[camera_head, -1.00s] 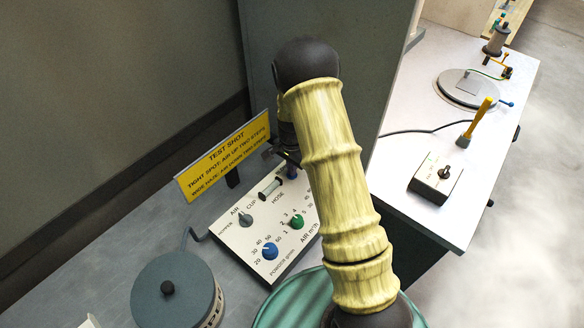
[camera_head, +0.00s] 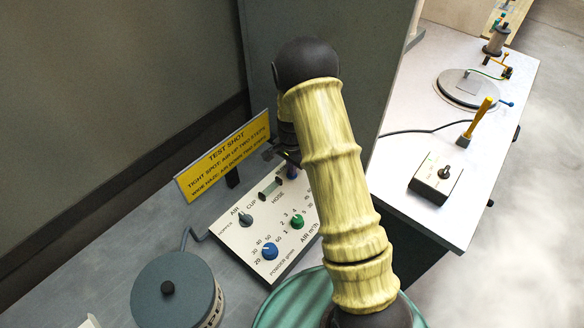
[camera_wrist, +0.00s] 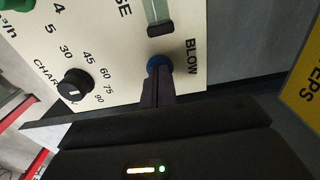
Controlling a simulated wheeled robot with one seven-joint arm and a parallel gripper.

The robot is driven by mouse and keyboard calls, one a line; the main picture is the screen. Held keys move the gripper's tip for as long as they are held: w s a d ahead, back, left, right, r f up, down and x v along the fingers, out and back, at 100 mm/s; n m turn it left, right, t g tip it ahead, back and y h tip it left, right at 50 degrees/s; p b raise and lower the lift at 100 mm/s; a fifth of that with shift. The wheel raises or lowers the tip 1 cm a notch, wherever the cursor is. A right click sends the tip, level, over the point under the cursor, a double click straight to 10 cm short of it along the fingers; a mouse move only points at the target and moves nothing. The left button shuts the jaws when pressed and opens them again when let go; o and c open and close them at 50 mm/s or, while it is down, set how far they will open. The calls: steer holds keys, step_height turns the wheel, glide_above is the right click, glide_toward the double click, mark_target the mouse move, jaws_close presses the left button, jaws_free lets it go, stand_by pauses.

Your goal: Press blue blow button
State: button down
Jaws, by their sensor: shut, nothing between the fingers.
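The blue blow button (camera_wrist: 160,63) is a round knob beside the word BLOW on the white control panel (camera_wrist: 110,60). In the head view, a bit of blue shows at the panel's far edge (camera_head: 291,173), just below my gripper. My gripper (camera_wrist: 157,78) is shut and empty, with its dark fingertips over the near edge of the button. They seem to touch it; how far the button is pushed in cannot be told. In the head view my arm hides part of the panel's right side.
The panel also carries a blue powder knob (camera_head: 269,251), a green air knob (camera_head: 297,222), a grey cup/hopper switch (camera_head: 245,219) and a hose window (camera_head: 270,188). A round lidded pot (camera_head: 178,292) is at front left.

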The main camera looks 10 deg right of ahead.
steer(key=shift+s+f, duration=0.1)
steer(key=shift+s, duration=0.05)
steer(key=shift+r+p, duration=2)
steer(key=shift+r, duration=0.8)
steer(key=shift+w, duration=0.2)
steer(key=shift+s+r, duration=0.2)
steer(key=shift+r, duration=0.2)
steer(key=s+r+n+t, duration=0.1)
steer(key=s+r+n, duration=0.4)
steer(key=s+r, duration=0.3)
steer(key=s+r+n+t, duration=0.1)
steer(key=s+r+n, duration=0.4)
steer(key=s+r, duration=0.3)
steer(key=s, duration=0.4)
steer(key=shift+s+n+t, duration=0.3)
steer(key=shift+n, duration=0.1)
steer(key=shift+r, duration=0.1)
